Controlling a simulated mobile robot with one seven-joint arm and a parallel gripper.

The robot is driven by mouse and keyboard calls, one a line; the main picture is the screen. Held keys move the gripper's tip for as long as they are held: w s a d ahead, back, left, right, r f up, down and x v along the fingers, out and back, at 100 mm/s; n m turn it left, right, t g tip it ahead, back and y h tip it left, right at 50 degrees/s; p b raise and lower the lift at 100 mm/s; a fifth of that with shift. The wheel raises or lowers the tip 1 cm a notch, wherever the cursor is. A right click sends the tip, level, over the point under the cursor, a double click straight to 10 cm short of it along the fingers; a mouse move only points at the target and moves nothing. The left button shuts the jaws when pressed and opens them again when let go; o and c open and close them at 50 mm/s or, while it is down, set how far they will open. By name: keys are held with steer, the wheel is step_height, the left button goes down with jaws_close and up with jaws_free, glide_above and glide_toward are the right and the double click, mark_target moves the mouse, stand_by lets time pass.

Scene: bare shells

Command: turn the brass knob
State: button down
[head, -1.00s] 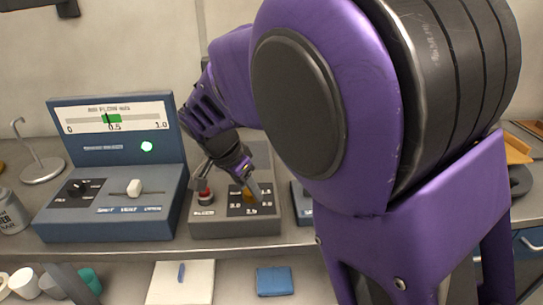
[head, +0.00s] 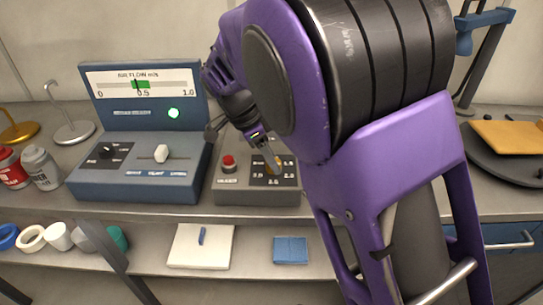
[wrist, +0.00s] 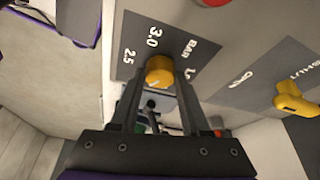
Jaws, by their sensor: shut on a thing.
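The brass knob (wrist: 159,71) sits on a dark dial plate marked 2.5, 3.0 and BAR. In the wrist view my gripper (wrist: 158,80) has one finger on each side of the knob and is shut on it. In the head view the knob (head: 277,165) is a small yellow patch, partly hidden by my gripper (head: 268,157), which comes down from the upper left. The dial plate is on the low grey box (head: 230,197), with several printed numbers around the knob. The knob's pointing direction is hard to tell.
A red button (head: 229,161) is left of the knob on the same box. The blue flow console (head: 140,190) with a white slider and lit green lamp stands to the left. A yellow valve handle (wrist: 293,101) shows in the wrist view. Cans (head: 41,167) stand far left.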

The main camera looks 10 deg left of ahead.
steer(key=shift+c, duration=1.9)
jaws_free()
steer(key=p+v, duration=0.2)
steer(key=v, duration=1.5)
steer(key=shift+r+p, duration=0.2)
steer(key=shift+p, duration=0.2)
